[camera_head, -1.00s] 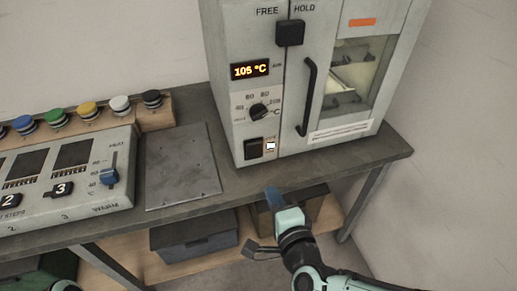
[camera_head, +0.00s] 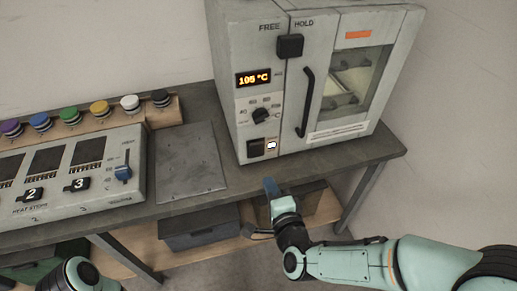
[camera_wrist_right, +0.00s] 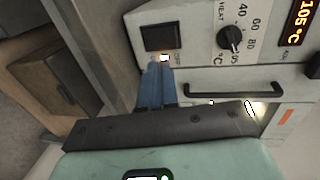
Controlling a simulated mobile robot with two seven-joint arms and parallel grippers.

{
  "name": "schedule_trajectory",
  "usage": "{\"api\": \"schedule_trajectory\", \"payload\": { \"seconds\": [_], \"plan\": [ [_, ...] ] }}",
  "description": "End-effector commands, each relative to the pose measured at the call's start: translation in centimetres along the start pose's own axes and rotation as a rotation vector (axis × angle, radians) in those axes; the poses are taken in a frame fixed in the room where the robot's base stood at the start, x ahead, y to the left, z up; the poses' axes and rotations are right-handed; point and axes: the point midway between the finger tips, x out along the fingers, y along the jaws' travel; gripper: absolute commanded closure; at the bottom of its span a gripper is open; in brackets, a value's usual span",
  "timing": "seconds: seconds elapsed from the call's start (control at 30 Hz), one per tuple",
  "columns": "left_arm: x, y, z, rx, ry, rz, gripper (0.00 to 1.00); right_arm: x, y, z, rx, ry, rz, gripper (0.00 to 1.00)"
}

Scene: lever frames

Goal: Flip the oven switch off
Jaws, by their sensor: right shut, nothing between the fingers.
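The oven (camera_head: 300,85) is a light grey box on the bench, its display reading 105 °C. Its switch (camera_head: 256,148) is a black square rocker low on the front, beside a small lit white indicator (camera_head: 271,145). In the right wrist view the switch (camera_wrist_right: 162,38) is at the upper middle, with the indicator (camera_wrist_right: 164,58) below it. My right gripper (camera_head: 271,187) is shut and empty, in front of and below the switch. Its blue fingers (camera_wrist_right: 155,85) point toward the indicator area; I cannot tell if they touch. My left arm (camera_head: 80,272) shows at the bottom left, its fingers not visible.
The oven has a dial (camera_head: 261,115), a black door handle (camera_head: 306,102) and a latch block (camera_head: 290,46). A heating panel (camera_head: 80,165) and a flat metal plate (camera_head: 190,162) lie left on the bench. Dark bins (camera_head: 200,227) stand on the lower shelf.

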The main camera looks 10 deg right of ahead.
Motion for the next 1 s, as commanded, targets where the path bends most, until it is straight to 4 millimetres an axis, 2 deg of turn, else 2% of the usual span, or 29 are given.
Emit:
{"api": "schedule_trajectory", "payload": {
  "seconds": [0.03, 0.17, 0.4, 0.5, 0.7, 1.0],
  "plan": [
    [-0.8, 0.2, 0.7, 0.001, -0.017, 0.0, 0.57, 0.6, -0.3, 0.0, 0.001, -0.001, 0.003, 1.0],
    [-1.3, 0.2, 0.8, -0.001, -0.022, -0.004, 0.57, 2.8, -0.1, 0.0, 0.001, 0.0, 0.003, 1.0],
    [-1.2, 0.2, 0.8, -0.002, -0.024, -0.005, 0.57, 7.9, 0.1, 0.0, 0.002, 0.001, 0.0, 1.0],
    [-1.5, 0.2, 1.0, -0.002, -0.028, -0.005, 0.57, 9.4, -0.6, 0.0, 0.002, 0.001, -0.002, 1.0],
    [-1.6, 0.2, 1.1, -0.002, -0.032, -0.006, 0.57, 11.1, -1.1, 0.0, 0.001, 0.0, 0.0, 1.0],
    [-1.6, 0.2, 1.1, -0.003, -0.033, -0.006, 0.57, 11.4, -1.2, 0.0, 0.001, 0.0, 0.0, 1.0]
  ]
}}
